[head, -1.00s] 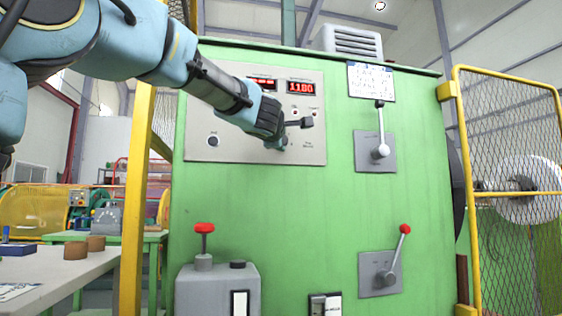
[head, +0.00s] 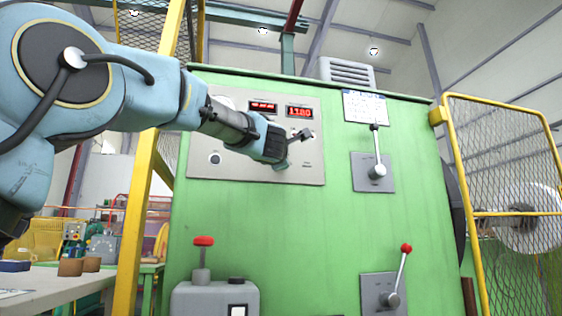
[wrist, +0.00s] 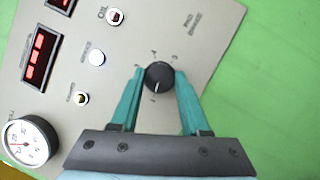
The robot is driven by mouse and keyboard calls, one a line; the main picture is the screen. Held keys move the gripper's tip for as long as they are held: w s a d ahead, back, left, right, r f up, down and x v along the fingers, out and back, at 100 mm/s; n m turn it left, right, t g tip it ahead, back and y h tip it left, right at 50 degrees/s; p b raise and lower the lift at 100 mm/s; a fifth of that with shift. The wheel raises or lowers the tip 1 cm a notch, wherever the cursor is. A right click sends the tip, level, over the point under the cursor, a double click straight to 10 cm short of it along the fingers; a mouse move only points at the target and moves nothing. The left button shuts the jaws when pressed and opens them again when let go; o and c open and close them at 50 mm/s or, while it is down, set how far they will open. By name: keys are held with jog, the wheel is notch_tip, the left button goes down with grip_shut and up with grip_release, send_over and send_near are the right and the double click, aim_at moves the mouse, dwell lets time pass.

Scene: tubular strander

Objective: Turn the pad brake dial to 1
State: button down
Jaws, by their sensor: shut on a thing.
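The pad brake dial (wrist: 159,77) is a round black knob with a white pointer line on the grey control panel (wrist: 215,50). Small marks ring it, too small to read surely. In the wrist view its pointer faces the lower edge of the picture. My gripper (wrist: 159,74) is shut on the dial, with one teal finger on each side. In the head view my gripper (head: 282,166) is at the lower middle of the panel, and it hides the dial.
The panel also carries red displays (head: 299,112), small buttons (wrist: 97,57) and a round gauge (wrist: 30,141). A lever (head: 377,170) is to the right on the green cabinet. A yellow post (head: 140,200) stands left, near my arm. A mesh guard (head: 505,190) is at the right.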

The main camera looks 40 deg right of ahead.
jog(key=shift+c, duration=1.9)
grip_release()
jog(key=b+v, duration=0.1)
jog(key=v, duration=0.9)
jog(key=shift+s+a, duration=0.25)
jog(key=shift+a, duration=0.05)
jog(key=shift+s+f, duration=0.1)
